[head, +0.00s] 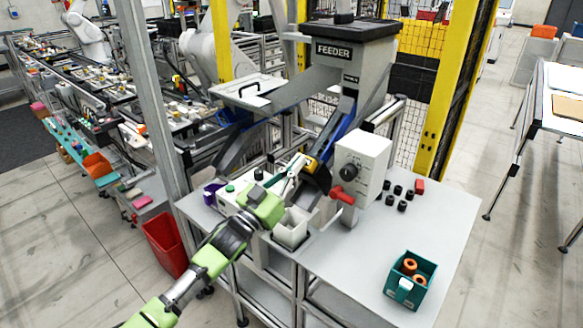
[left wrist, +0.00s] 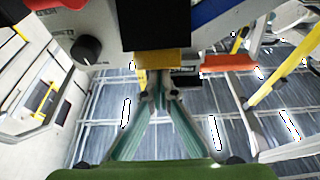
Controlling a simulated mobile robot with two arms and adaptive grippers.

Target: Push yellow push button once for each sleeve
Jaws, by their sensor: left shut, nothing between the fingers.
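The yellow push button (head: 311,165) is at the lower end of the feeder's blue-and-black chute, left of the white box with a black knob. My left gripper (head: 301,162) is shut and empty, its slim green fingers pointing at the button. In the left wrist view the closed fingertips (left wrist: 158,91) are just below the yellow part (left wrist: 158,61) under a black block; I cannot tell whether they touch. My right gripper is not in view.
The feeder (head: 352,50) stands behind the table. The white knob box (head: 371,160) and a red handle (head: 342,195) are close to my left gripper. Several small black pieces (head: 397,190) lie on the table. The table's front right is mostly clear.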

